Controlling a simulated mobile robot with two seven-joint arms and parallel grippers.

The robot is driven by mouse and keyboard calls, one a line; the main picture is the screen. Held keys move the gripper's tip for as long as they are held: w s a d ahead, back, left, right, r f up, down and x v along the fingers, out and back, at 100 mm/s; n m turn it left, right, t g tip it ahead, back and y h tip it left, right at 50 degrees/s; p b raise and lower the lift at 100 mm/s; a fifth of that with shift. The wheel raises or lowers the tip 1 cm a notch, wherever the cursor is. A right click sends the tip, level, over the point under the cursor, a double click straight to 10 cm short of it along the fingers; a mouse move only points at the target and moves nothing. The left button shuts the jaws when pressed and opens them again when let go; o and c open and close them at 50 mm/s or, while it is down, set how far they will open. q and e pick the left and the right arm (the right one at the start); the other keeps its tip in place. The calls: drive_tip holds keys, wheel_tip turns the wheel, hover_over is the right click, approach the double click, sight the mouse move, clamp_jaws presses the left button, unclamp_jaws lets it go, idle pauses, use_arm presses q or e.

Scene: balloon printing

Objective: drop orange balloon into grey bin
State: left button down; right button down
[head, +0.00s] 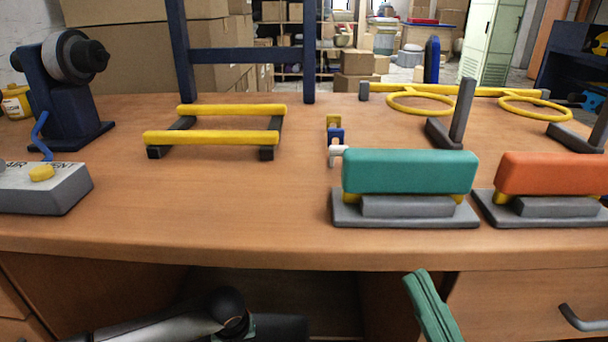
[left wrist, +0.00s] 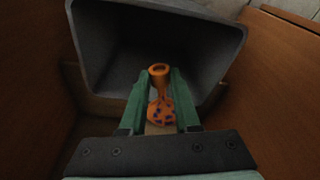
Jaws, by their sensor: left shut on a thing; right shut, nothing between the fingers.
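The orange balloon (left wrist: 163,110), with dark blue spots and an orange rolled mouth, shows in the left wrist view. My left gripper (left wrist: 160,88) is shut on it, with a green finger on each side. The grey bin (left wrist: 215,48) lies just beyond the fingertips in that view, its wide opening facing them. I cannot tell whether the balloon is inside its rim. The bin, the balloon and the left fingers do not show in the head view. My right gripper (head: 432,305) is shut and empty at the table's front edge in the head view.
The wooden table (head: 240,225) carries a yellow-barred rack (head: 215,137), a teal-topped block (head: 410,171), an orange-topped block (head: 550,174), a yellow ring stand (head: 423,104), a grey control box (head: 40,190) and a dark machine (head: 67,95). Wooden panels (left wrist: 285,65) stand beside the bin.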

use_arm(q)
wheel_tip(320, 180, down, 5)
drive_tip(key=b, duration=0.3)
drive_tip(key=shift+f, duration=0.1)
drive_tip(key=c, duration=0.6)
unclamp_jaws()
drive_tip(key=shift+o, duration=0.2)
wheel_tip(320, 180, up, 12)
drive_tip(key=s+p, duration=0.2)
drive_tip(key=p, duration=0.3)
drive_tip(key=shift+s+d, duration=0.25)
drive_tip(key=shift+s, duration=0.1)
